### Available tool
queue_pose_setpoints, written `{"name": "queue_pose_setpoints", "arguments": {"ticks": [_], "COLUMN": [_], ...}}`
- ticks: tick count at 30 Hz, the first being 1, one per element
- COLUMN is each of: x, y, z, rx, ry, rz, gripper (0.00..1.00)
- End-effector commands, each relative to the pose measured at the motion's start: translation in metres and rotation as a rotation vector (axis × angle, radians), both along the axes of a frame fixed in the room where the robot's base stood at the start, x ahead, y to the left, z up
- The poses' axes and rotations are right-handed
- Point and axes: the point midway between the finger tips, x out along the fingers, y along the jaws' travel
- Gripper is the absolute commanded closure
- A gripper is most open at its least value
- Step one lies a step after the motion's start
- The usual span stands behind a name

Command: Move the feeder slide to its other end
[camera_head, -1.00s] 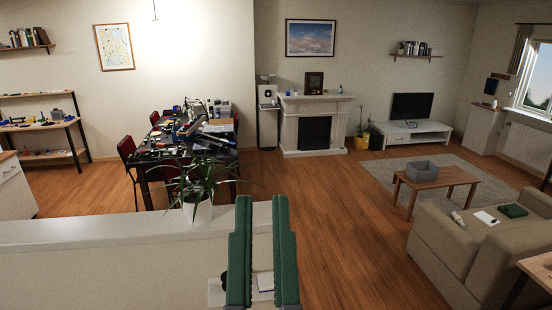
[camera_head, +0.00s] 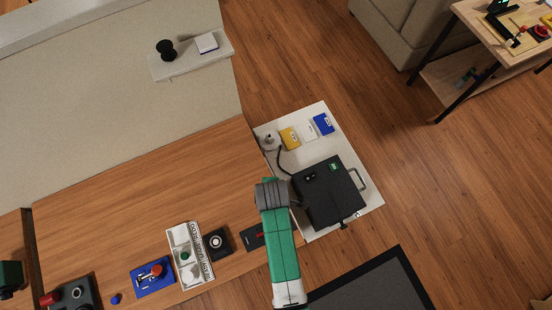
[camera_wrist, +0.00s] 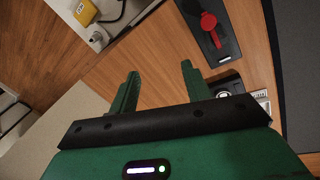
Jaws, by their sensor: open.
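A dark plate (camera_head: 250,239) with a red handle (camera_head: 260,234) lies on the wooden bench, left of my green arm. In the wrist view the same plate (camera_wrist: 226,49) shows a red handle (camera_wrist: 208,21) with a round end, near its upper part. This may be the feeder slide; I cannot tell for sure, nor which end it is at. My gripper (camera_wrist: 160,70) is open and empty in the wrist view, its green fingers apart above bare wood. The plate is beyond and right of the fingertips.
A black box (camera_head: 328,190) with a handle stands on a white board (camera_head: 368,190) right of my arm. A black round control (camera_head: 216,242), a white tray (camera_head: 186,268) and a blue panel (camera_head: 152,278) line the bench's front. The bench (camera_head: 150,195) is bare behind them.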

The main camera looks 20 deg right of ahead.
Motion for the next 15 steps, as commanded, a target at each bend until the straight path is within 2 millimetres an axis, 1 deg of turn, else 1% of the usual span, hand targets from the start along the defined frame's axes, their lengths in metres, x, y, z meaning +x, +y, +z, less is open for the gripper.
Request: {"name": "queue_pose_setpoints", "arguments": {"ticks": [1,3,5,7,11,14,15], "x": [-0.026,-0.052,-0.065,-0.07,-0.07,-0.07,-0.07], "y": [0.001,0.002,0.003,0.003,0.003,0.003,0.003], "z": [-0.025,-0.046,-0.056,-0.06,-0.064,-0.079,-0.087], "rx": [0.0,0.004,0.007,0.009,0.01,0.01,0.01], "ry": [0.082,0.159,0.196,0.212,0.213,0.214,0.213], "rz": [0.048,0.105,0.134,0.148,0.149,0.149,0.148], "gripper": [0.52,0.52,0.52,0.52,0.52,0.52,0.52]}}
